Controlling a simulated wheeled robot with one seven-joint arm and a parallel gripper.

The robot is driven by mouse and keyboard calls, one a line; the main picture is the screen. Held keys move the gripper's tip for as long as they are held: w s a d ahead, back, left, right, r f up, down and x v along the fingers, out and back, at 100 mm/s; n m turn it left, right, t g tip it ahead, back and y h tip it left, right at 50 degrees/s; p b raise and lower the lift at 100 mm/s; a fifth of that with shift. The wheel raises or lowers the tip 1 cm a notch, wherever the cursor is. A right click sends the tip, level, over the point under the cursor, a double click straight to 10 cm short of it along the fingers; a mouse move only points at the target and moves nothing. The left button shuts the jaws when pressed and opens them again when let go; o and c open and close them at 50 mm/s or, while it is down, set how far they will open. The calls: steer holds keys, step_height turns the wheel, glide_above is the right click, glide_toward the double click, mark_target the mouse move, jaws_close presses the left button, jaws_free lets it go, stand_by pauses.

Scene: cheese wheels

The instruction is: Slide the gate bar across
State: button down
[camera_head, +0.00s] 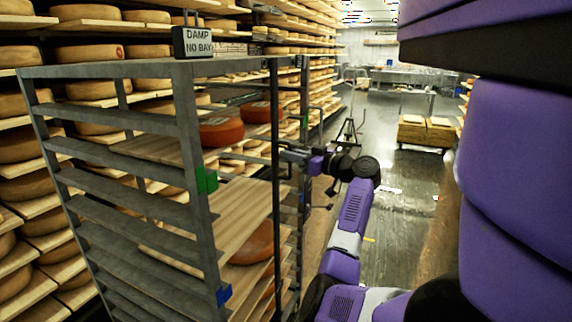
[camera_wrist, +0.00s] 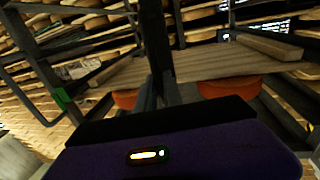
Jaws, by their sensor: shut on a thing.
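The gate bar (camera_head: 275,105) is a dark upright bar across the open front of the grey metal rack (camera_head: 186,120). It stands close to the rack's right post, well away from the left front post. My gripper (camera_head: 284,156) is shut on the gate bar at mid height, reaching in from the right. In the wrist view the bar (camera_wrist: 155,35) rises upright from between my fingers (camera_wrist: 158,92), which hide its lower part.
The rack holds wooden boards (camera_head: 225,215) with orange cheese wheels (camera_head: 222,132). A sign (camera_head: 193,42) reading "DAMP NO BAY" stands on top. The aisle floor (camera_head: 400,220) at right is mostly clear.

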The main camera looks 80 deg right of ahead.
steer(key=shift+s+d, duration=0.15)
steer(key=shift+d, duration=0.15)
steer(key=c, duration=1.5)
jaws_free()
steer(key=shift+d+f, duration=0.1)
steer(key=shift+d, duration=0.05)
steer(key=b+v, duration=0.1)
steer(key=v, duration=0.6)
steer(key=shift+s+a, duration=0.3)
